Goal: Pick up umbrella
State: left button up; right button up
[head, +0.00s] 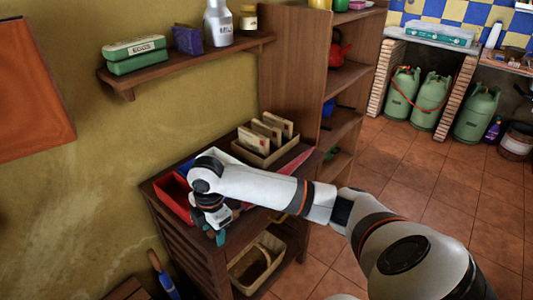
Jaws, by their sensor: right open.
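A slim blue thing with a wooden handle (165,278), which looks like a closed umbrella, leans upright at the lower left beside the cabinet. Its lower end is cut off by the frame. My right gripper (219,236) points down at the front edge of the cabinet top, right of and above the blue thing and apart from it. Its jaws are open with nothing seen between them. My own arm hides part of the cabinet top. My left gripper is out of view.
The wooden cabinet (180,240) carries a red tray (172,198), a box of envelopes (262,150) and a pink-red pointed item (297,161). A basket (258,262) sits on its lower shelf. A tall shelf unit (290,70) stands behind. Tiled floor (400,165) is clear at right.

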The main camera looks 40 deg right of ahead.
jog(key=w+d+r+n, duration=0.1)
jog(key=w+d+r, duration=0.2)
jog(key=d+r, duration=0.45)
jog(key=shift+g, duration=0.3)
jog(key=f, duration=0.7)
jog(key=shift+w, duration=0.2)
jog(key=shift+w+d+f+p, duration=0.15)
jog(key=shift+f+p, duration=0.1)
jog(key=shift+f, duration=1.05)
jog(key=shift+w+d+f+p, duration=0.15)
jog(key=shift+f+p, duration=0.1)
jog(key=shift+f, duration=1.05)
jog(key=shift+a, duration=0.1)
grip_shut()
